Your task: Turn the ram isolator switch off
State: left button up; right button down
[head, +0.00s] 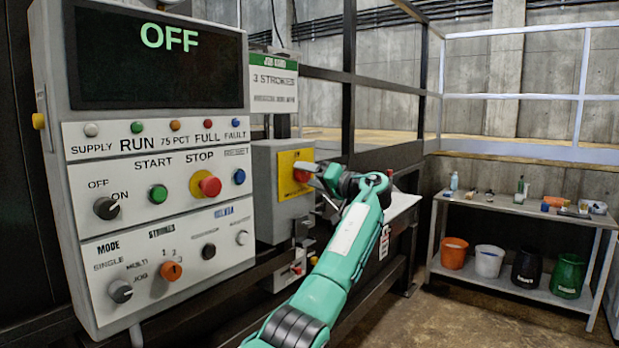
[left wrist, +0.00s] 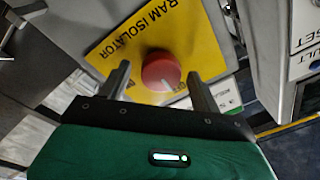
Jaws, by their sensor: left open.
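The ram isolator switch is a red round knob (left wrist: 160,72) on a yellow plate (left wrist: 112,52) lettered RAM ISOLATOR. In the left wrist view the knob lies between the two fingers of my left gripper (left wrist: 158,76), which is open with a gap on each side. In the head view the yellow plate (head: 286,187) is on a grey box (head: 264,188) right of the control panel, and my left gripper (head: 307,168) is at the knob, partly covering it. I cannot tell which way the knob is set; its lower marking is mostly hidden. My right gripper is not in view.
The control panel (head: 152,225) with knobs, buttons and a display (head: 155,55) reading OFF stands close left of the box. A sign with "3 STROKES" (head: 273,82) is above it. A bench (head: 520,208) with small items and buckets stands at the far right.

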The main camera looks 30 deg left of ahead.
pick_arm(q)
jog(key=d, duration=0.2)
jog(key=shift+d+f+b, duration=0.25)
jog(key=shift+d+b, duration=0.1)
jog(key=s+d+b, duration=0.1)
jog(key=d, duration=0.9)
jog(key=shift+d+f+b, duration=0.35)
jog(key=shift+d, duration=0.05)
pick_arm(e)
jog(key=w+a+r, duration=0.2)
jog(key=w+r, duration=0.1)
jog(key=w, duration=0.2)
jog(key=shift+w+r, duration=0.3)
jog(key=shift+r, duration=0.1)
